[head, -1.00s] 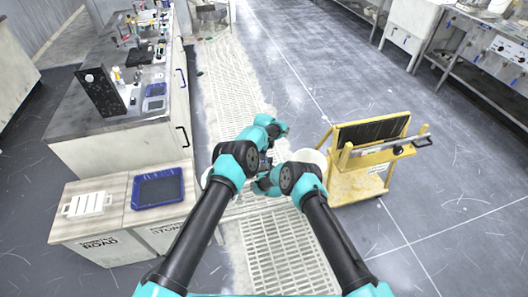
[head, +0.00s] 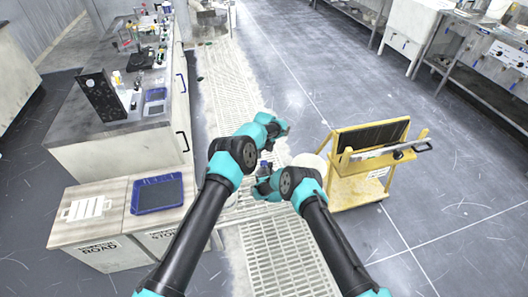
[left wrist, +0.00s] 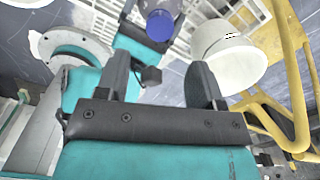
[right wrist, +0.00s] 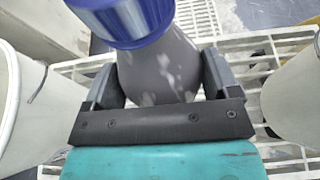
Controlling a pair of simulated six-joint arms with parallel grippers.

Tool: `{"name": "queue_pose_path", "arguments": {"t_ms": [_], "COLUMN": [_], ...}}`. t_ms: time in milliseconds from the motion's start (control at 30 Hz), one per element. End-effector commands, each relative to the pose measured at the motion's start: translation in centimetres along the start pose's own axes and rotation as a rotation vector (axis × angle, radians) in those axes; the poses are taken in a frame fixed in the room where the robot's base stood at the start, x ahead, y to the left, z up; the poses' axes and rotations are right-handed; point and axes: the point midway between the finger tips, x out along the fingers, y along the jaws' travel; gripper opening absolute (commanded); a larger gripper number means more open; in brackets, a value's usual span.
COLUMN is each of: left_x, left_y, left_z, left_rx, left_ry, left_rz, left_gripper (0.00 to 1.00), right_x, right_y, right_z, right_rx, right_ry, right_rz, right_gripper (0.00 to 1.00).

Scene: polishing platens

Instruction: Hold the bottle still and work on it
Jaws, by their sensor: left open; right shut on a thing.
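The bottle is grey with a ribbed blue cap (right wrist: 122,14), and its body (right wrist: 160,72) stands between the fingers of my right gripper (right wrist: 160,82). That gripper is shut on the body below the cap. In the left wrist view the blue cap (left wrist: 159,25) shows beyond the fingers of my left gripper (left wrist: 165,82). My left gripper is open, with nothing between its fingers, and is apart from the bottle. In the head view my arms hide most of the bottle, and its fingers' contact is hard to see there.
A white bucket (left wrist: 228,48) stands close beside the bottle, with a yellow cart (head: 358,190) to its right. Pale floor grating (head: 285,255) lies below. A bench (head: 70,128) and cabinets with a blue tray (head: 157,193) are on the left. Open floor (head: 440,230) lies at right.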

Motion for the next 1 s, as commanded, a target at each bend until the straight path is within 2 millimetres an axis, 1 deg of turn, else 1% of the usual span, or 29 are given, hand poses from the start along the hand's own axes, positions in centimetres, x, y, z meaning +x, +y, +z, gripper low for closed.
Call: {"name": "queue_pose_path", "arguments": {"t_ms": [167,267,367,700,1000], "left_x": [0.1,0.6,1.4,5.5,7.5], "left_y": [0.0,0.0,0.0,0.0,0.0], "left_z": [0.0,0.0,0.0,-0.1,0.0], "left_rx": [-0.001,-0.002,-0.002,-0.003,-0.003], "left_ry": [0.000,0.000,0.001,0.001,0.000], "left_rz": [0.000,0.000,0.001,0.001,-0.001], "left_gripper": [0.61,0.61,0.61,0.61,0.61], "right_x": [0.0,0.0,0.0,0.0,0.0], "right_y": [0.0,0.0,0.0,0.0,0.0], "right_z": [0.0,0.0,0.0,0.0,0.0], "right_rx": [0.000,0.000,0.000,0.000,0.000], "right_ry": [-0.001,0.000,0.000,-0.001,-0.001], "right_rz": [0.000,0.000,0.000,0.000,0.000], "right_gripper": [0.15,0.15,0.15,0.15,0.15]}}
